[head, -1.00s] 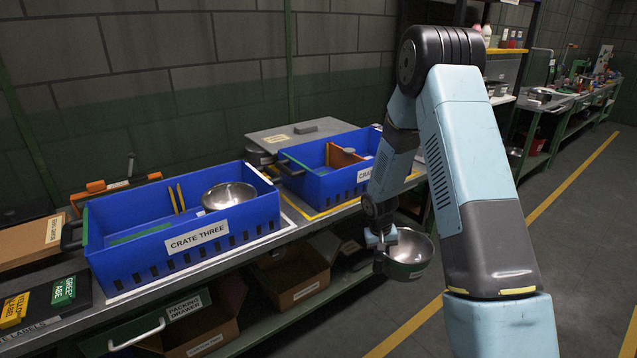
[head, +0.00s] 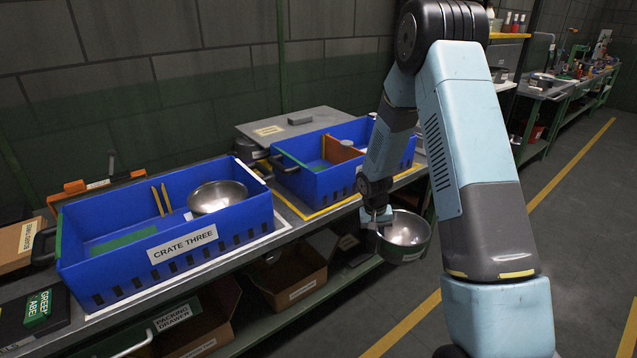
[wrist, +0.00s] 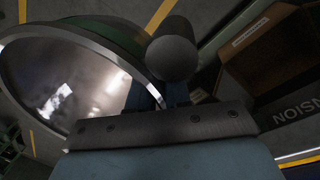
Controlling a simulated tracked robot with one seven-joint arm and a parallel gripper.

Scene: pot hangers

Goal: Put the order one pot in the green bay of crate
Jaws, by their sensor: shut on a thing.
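My gripper (head: 379,217) is shut on a pot (head: 404,236) with a shiny steel inside and a dark green outside. The pot hangs over the aisle, in front of the bench edge and apart from the crates. A small pale label on its side is too small to read. In the wrist view the pot's open bowl (wrist: 70,88) fills the left, beside the gripper. The blue crate marked CRATE THREE (head: 250,220) stands on the bench at left. It has a green floor patch (head: 123,241) at left, two yellow bars (head: 161,200), and a steel bowl (head: 217,198) at right.
A second blue crate (head: 385,168) with an orange divider (head: 342,152) stands farther right on the bench. A grey lidded board (head: 290,126) lies behind it. Cardboard boxes (head: 290,290) sit on the shelf below. The aisle floor at right is clear.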

